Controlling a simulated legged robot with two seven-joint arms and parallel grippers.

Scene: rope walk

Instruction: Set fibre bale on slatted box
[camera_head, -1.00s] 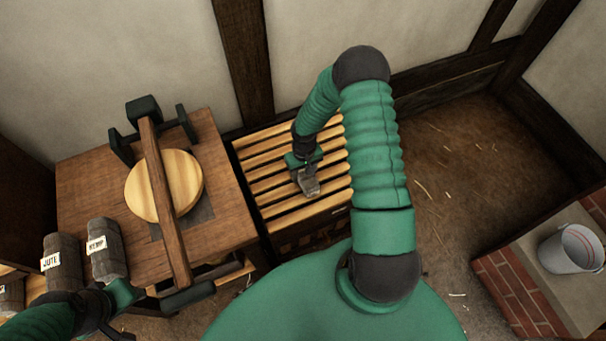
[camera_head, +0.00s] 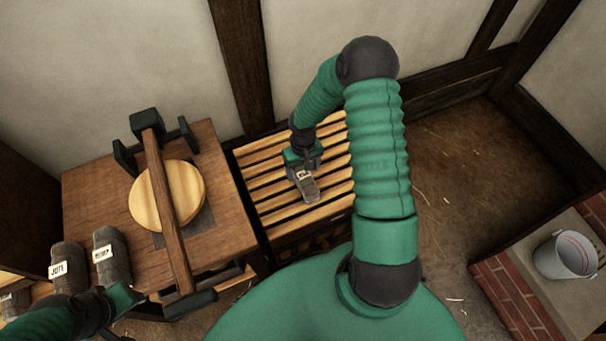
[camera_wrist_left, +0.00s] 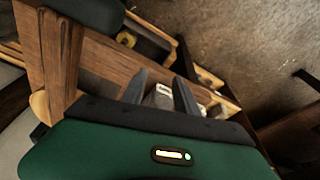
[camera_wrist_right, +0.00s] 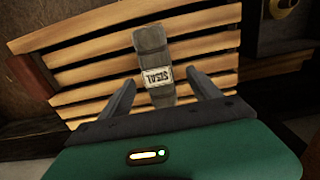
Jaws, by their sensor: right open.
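A dark grey fibre bale (camera_head: 307,188) with a pale label lies on the slats of the slatted box (camera_head: 285,216). In the right wrist view the bale (camera_wrist_right: 150,42) lies across the slats, its label upside down. My right gripper (camera_head: 302,170) is at the bale's far end in the head view. Its fingers (camera_wrist_right: 163,92) are spread, with a gap on each side of the bale. My left gripper (camera_head: 120,303) is low at the left, by the wooden table. Its fingers (camera_wrist_left: 160,88) stand apart, with a pale object seen beyond them.
The table (camera_head: 90,200) carries a round wooden disc (camera_head: 186,185) under a beam (camera_head: 165,195). A bucket (camera_head: 566,255) stands on a brick-edged ledge at the right.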

